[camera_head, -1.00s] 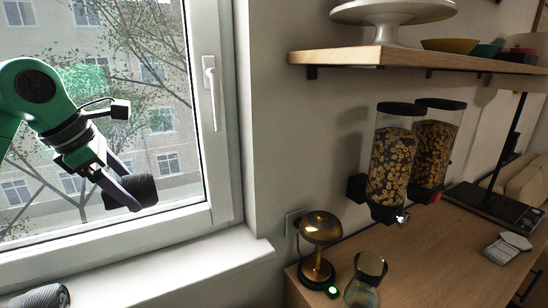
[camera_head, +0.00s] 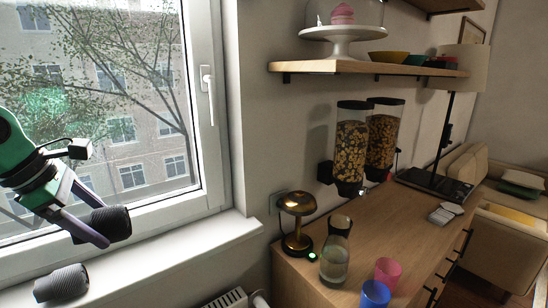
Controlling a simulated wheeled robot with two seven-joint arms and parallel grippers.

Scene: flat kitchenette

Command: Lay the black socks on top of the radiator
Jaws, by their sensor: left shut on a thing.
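My left gripper (camera_head: 98,222) comes in from the left edge, in front of the window. It is shut on a rolled black bundle, the black socks (camera_head: 117,222), and holds it above the window sill. The radiator (camera_head: 228,299) shows only as a small piece of white grille at the bottom edge, below the sill; most of it is out of the picture. My right gripper is not in view.
A dark grey ribbed roll (camera_head: 62,284) lies on the white window sill (camera_head: 180,248). Right of the radiator, a wooden sideboard (camera_head: 400,230) bears a brass lamp (camera_head: 297,215), a glass carafe (camera_head: 336,255), a blue cup (camera_head: 375,295) and a pink cup (camera_head: 388,272).

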